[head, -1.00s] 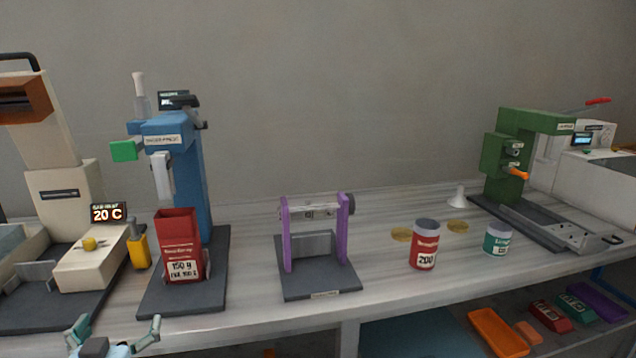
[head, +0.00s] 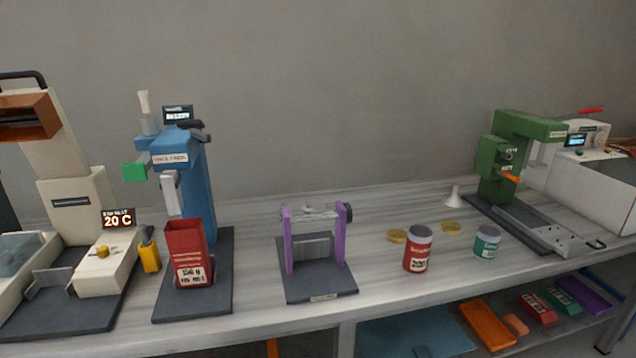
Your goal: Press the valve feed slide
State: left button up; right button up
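No part in view carries a readable label for the valve feed slide, so I cannot tell for certain which part it is. The blue press-like machine (head: 196,185) at left has a green block (head: 134,172) sticking out to its left and a pale grey bar (head: 171,194) hanging at its front. A red open-topped container (head: 186,252) stands upright on its dark base below. The green machine (head: 496,165) at far right has an orange-tipped handle (head: 510,178) and a flat grey track on its base. Neither of my grippers is in view.
A beige machine (head: 75,215) reading 20 C stands at far left. A purple-sided stand (head: 339,240) is mid-bench. A red can (head: 418,252), a teal can (head: 487,242), gold discs (head: 397,236) and a white funnel (head: 453,196) lie to its right.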

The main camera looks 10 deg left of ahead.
aim_at(136, 172)
jog(key=u, duration=0.05)
jog(key=k, duration=0.5)
jog(key=u, duration=0.35)
jog(key=i, duration=0.45)
jog(key=u, duration=0.75)
